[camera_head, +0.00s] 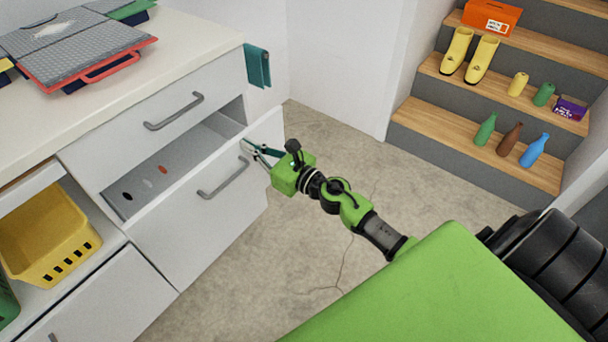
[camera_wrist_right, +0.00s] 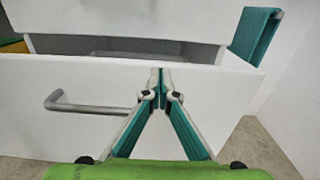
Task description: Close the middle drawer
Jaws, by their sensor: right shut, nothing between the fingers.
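The middle drawer (camera_head: 190,225) is a white front with a grey bar handle (camera_head: 223,177), pulled out below a shut top drawer (camera_head: 165,115). Its open inside shows a few small dark, white and red items. My right gripper (camera_head: 248,148) is shut and empty, its fingertips at the upper right part of the drawer front. In the right wrist view, the shut fingertips (camera_wrist_right: 160,75) are in front of the drawer front (camera_wrist_right: 225,95) near its top edge, right of the handle (camera_wrist_right: 85,104). Whether they touch it is unclear. My left gripper is not in view.
A yellow basket (camera_head: 48,235) stands on the left shelf. Grey and red folders (camera_head: 80,45) lie on the counter (camera_head: 200,45). Steps (camera_head: 470,145) with bottles and boots rise at the right. Floor between is clear.

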